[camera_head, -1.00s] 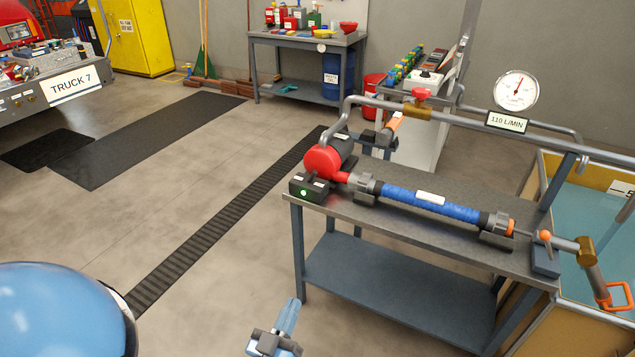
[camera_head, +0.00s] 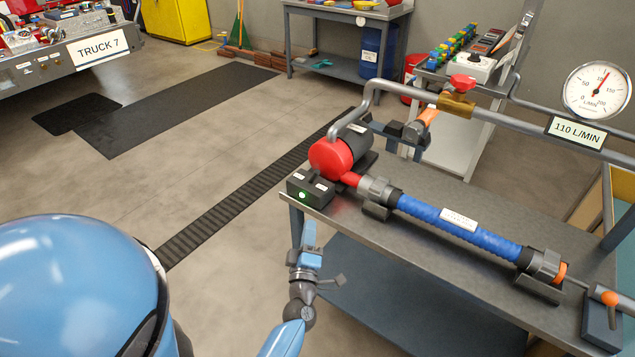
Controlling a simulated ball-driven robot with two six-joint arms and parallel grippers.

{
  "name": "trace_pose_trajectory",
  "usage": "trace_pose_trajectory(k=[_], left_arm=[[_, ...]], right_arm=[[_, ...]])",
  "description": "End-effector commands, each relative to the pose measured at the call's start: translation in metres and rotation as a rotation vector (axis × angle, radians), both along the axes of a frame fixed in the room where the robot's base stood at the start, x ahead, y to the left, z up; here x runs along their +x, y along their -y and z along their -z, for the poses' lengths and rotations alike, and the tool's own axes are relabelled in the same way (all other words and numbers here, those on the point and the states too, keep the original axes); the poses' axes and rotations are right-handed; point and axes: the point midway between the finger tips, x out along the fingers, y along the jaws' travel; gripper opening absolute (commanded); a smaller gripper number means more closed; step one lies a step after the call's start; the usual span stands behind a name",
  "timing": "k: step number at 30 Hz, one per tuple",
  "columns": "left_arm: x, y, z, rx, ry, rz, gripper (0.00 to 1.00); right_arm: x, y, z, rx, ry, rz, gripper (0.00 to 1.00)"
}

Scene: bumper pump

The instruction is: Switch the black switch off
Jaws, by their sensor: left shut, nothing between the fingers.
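The black switch (camera_head: 311,186) is a small black box with a raised dark part on top and white labels. A green lamp glows on its front face. It sits at the near left corner of the grey workbench (camera_head: 420,238), beside the red and black pump (camera_head: 332,156). My left gripper (camera_head: 308,226) is shut and empty. In the picture its blue fingers point up toward the switch from just below it, apart from it. My right gripper is out of view.
A blue hose (camera_head: 450,222) lies along the bench from the pump. A pipe with a red-handled valve (camera_head: 463,83) runs above it to a round gauge (camera_head: 597,91) and a 110 L/MIN sign (camera_head: 577,132).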

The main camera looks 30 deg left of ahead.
Motion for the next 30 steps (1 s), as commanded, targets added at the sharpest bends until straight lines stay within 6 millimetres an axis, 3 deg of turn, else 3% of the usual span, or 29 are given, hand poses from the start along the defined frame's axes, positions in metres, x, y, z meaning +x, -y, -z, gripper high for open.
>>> trace_pose_trajectory(k=[11, 16, 30], left_arm=[[0.001, 0.000, -0.001, 0.001, 0.002, 0.001, 0.00], [0.010, -0.005, -0.004, 0.002, 0.004, 0.001, 0.00], [0.078, -0.039, -0.023, 0.003, 0.004, 0.000, 0.00]], right_arm=[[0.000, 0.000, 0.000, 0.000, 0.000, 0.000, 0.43], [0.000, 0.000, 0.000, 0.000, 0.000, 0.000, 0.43], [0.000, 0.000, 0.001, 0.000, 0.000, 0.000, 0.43]])
